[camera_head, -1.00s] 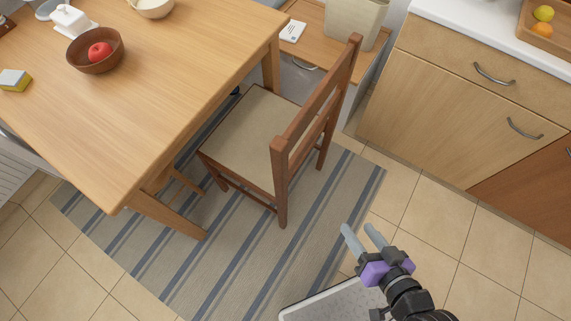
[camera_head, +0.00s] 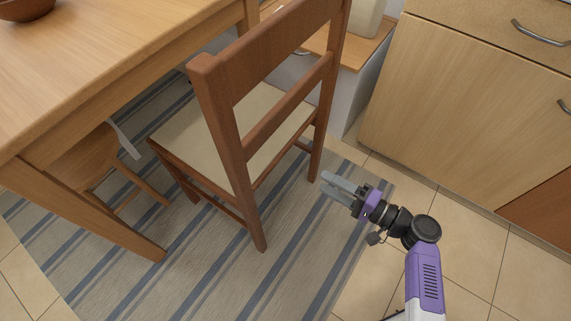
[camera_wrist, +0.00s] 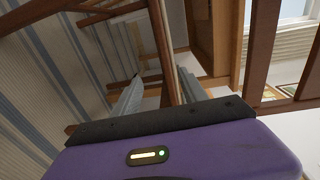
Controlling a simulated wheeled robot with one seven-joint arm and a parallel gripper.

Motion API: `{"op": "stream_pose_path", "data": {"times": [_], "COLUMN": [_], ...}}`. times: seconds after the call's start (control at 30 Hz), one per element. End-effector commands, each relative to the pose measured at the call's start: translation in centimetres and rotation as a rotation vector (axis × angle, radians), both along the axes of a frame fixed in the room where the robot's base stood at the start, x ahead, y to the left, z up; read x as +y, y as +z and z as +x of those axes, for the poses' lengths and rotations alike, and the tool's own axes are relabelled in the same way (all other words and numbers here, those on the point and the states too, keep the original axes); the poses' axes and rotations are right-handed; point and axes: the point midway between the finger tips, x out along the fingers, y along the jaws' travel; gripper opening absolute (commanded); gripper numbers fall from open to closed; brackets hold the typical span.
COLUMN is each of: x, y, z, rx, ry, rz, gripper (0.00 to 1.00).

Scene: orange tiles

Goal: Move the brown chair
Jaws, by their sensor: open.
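The brown chair (camera_head: 284,62) stands upright on a striped rug, its back toward me and its cream seat (camera_head: 195,128) facing the table. My gripper (camera_head: 326,182) is open and empty, low to the right of the chair. Its fingers point left, close to the chair's right back leg (camera_head: 318,150). In the wrist view, a brown upright (camera_wrist: 162,50) shows between the two fingers, seemingly a chair leg. I cannot tell how deep it lies between them.
A wooden table (camera_head: 110,70) stands left of the chair, with a small wooden stool (camera_head: 80,165) beneath it. Wooden cabinets (camera_head: 450,110) line the right side. Striped rug (camera_head: 290,255) and tiled floor (camera_head: 480,275) lie open in front.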

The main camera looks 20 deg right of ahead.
Motion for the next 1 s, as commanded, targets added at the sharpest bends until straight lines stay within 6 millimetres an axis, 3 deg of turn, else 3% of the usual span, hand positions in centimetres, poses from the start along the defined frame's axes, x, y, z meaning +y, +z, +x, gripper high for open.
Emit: {"op": "stream_pose_path", "data": {"times": [0.1, 0.27, 0.8, 1.0], "x": [-0.9, -0.6, 6.0, 7.7], "y": [0.0, 0.5, 0.2, 0.3], "z": [0.9, 1.8, 10.7, 13.1], "rx": [-0.044, -0.061, -0.061, -0.059], "ry": [0.012, 0.02, 0.022, 0.019], "rz": [0.038, 0.053, 0.051, 0.052], "gripper": [0.51, 0.51, 0.51, 0.51]}}
